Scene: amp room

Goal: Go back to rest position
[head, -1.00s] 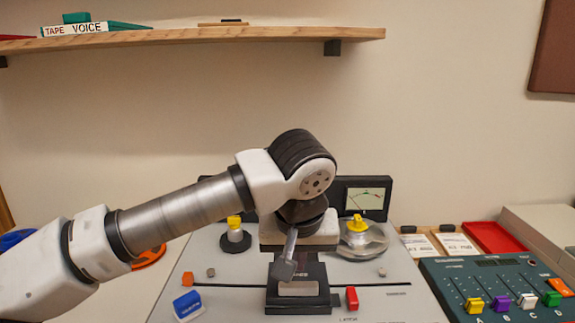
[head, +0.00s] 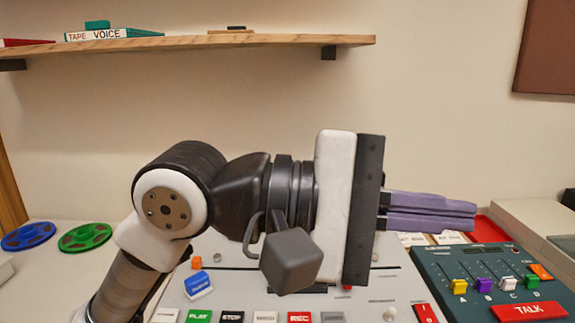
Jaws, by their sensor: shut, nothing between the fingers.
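My gripper (head: 474,212) is in the head view, raised in front of the tape machine and pointing right. Its purple fingers lie together, with nothing between them. My arm rises from the bottom left, bends at a dark joint and runs level to the right. It hides most of the tape machine (head: 228,250), including its reels and meter.
A mixing console (head: 440,268) with coloured sliders stands at the lower right, below my fingers. A red tray (head: 493,232) lies behind them. A blue reel (head: 28,236) and a green reel (head: 85,237) lie at the left. A wooden shelf (head: 200,47) runs above.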

